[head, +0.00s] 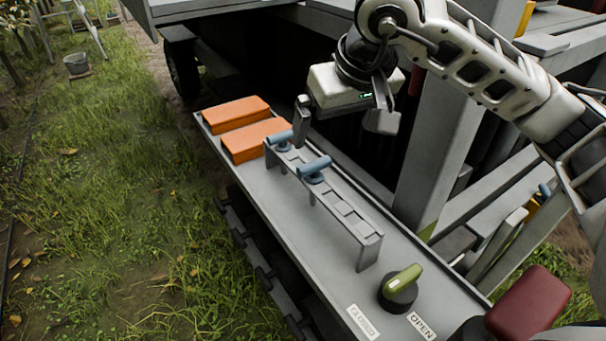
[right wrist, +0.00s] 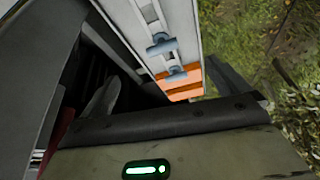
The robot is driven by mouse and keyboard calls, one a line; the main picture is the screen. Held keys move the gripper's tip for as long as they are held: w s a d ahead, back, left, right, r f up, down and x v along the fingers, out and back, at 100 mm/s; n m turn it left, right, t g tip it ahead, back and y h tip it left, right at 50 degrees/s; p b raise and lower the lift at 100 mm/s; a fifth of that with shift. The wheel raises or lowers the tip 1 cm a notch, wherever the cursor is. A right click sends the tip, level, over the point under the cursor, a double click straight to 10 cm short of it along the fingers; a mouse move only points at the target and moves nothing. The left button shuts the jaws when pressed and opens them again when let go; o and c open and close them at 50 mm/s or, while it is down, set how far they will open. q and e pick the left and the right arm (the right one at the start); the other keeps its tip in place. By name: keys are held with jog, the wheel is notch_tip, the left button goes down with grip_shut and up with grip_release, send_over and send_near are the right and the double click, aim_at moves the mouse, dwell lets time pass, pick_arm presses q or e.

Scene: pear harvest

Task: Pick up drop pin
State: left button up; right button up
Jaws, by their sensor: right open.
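Two blue T-handled pins stand in a slotted grey rack (head: 345,217) on the grey shelf. The far pin (head: 280,141) is at the rack's far end, and the near pin (head: 314,168) is a little closer to me. Both also show in the right wrist view, one pin (right wrist: 162,44) above the other pin (right wrist: 177,74). I cannot tell which is the drop pin. Their lower parts are hidden. My right gripper (head: 343,116) is open and empty, above and to the right of the pins, apart from them. My left gripper is not in view.
Two orange blocks (head: 236,114) lie at the shelf's far end. A green-handled knob (head: 402,281) with CLOSED and OPEN labels is at the near end. A grey post (head: 441,150) rises right of the shelf. Grass (head: 110,200) lies left.

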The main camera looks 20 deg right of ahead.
aim_at(315, 171)
jog(key=x, duration=1.2)
jog(key=shift+w, duration=0.1)
jog(key=shift+p+x, duration=0.5)
jog(key=shift+x, duration=2.15)
jog(key=shift+a, duration=0.1)
jog(key=c, duration=1)
